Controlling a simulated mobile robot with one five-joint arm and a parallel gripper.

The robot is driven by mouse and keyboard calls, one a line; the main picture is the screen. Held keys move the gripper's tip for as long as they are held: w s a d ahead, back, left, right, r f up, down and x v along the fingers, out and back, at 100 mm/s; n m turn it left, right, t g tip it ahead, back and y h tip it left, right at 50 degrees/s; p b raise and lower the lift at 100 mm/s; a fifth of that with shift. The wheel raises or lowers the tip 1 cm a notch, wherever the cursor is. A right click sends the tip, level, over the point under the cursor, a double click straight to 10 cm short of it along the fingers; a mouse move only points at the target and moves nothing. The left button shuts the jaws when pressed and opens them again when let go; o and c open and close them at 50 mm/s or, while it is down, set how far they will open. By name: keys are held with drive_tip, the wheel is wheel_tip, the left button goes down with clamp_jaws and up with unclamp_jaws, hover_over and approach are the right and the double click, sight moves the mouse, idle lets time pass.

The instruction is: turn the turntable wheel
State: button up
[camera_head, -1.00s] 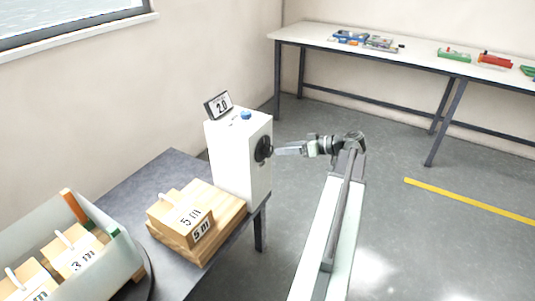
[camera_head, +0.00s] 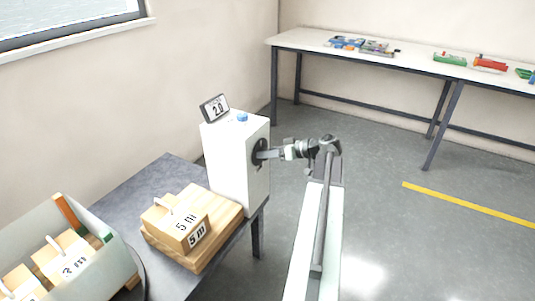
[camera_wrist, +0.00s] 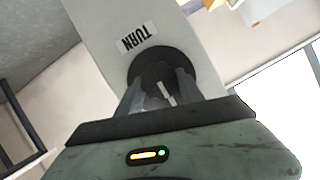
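The black wheel (camera_head: 257,147) is on the right side face of a white box (camera_head: 228,170). It also shows in the wrist view (camera_wrist: 148,66), under a "TURN" label (camera_wrist: 137,38). My gripper (camera_head: 264,154) reaches the wheel from the right. In the wrist view my gripper (camera_wrist: 160,92) has its two fingers apart at the wheel's face, with a small light bar (camera_wrist: 166,93) between them. I cannot tell whether the fingertips touch the bar or the wheel.
A wooden block marked "5 m" (camera_head: 180,227) sits in front. A bin (camera_head: 118,270) holds more blocks. A long bench (camera_head: 400,62) is behind.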

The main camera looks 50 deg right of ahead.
drive_tip(key=shift+o, duration=0.2)
drive_tip(key=shift+d+f+m+y+b, duration=0.15)
drive_tip(key=shift+m+y+b, duration=0.55)
drive_tip(key=shift+m, duration=0.4)
drive_tip(key=shift+c, duration=0.2)
drive_tip(key=o, duration=1.4)
drive_tip(key=p+v, duration=0.2)
drive_tip(key=v, duration=0.5)
drive_tip(key=shift+s+d, duration=0.1)
drive_tip(key=shift+s, duration=0.25)
